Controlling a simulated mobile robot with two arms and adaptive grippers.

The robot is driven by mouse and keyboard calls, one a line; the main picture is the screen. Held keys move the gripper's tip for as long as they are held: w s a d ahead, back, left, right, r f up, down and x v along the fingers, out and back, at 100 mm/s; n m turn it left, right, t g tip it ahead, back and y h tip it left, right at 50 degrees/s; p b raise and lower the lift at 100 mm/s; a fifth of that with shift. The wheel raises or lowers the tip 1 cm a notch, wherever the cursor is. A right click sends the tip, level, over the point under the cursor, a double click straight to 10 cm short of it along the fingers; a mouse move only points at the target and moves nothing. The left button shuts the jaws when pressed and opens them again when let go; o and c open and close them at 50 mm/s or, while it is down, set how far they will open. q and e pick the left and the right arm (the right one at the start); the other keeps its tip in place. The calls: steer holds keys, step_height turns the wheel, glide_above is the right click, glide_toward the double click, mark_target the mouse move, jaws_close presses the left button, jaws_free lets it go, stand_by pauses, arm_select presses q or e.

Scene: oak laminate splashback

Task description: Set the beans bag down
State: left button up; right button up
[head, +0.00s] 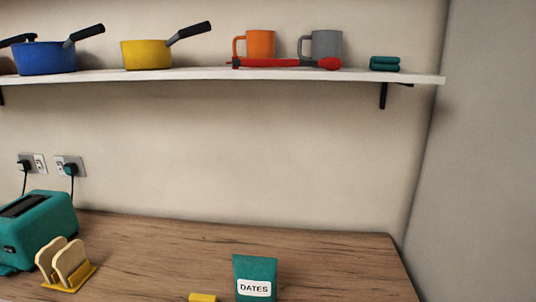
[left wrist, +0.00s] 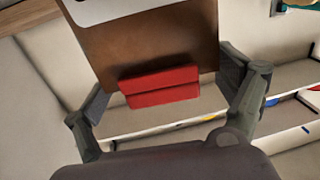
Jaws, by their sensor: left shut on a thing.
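My left gripper (left wrist: 166,82) shows in the left wrist view, its two fingers shut on either side of a brown bag (left wrist: 150,45). I take this to be the beans bag. It has a red folded band (left wrist: 160,87) across the end nearest the camera and part of a white label at the top edge of the view. The label's text is cut off, and the bag's far end is out of view. The head view shows neither gripper nor this bag.
In the head view, the wooden counter (head: 330,270) holds a teal dates bag (head: 255,270), a yellow item (head: 202,297), a toast rack (head: 70,280) and a teal toaster (head: 38,225). Its right part is bare. A wall shelf (head: 200,74) above holds pans and mugs.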

arm_select(q)
steer(key=shift+r, duration=0.15)
step_height(320, 180, down, 2)
steer(key=shift+a+b, duration=0.1)
steer(key=shift+b, duration=0.9)
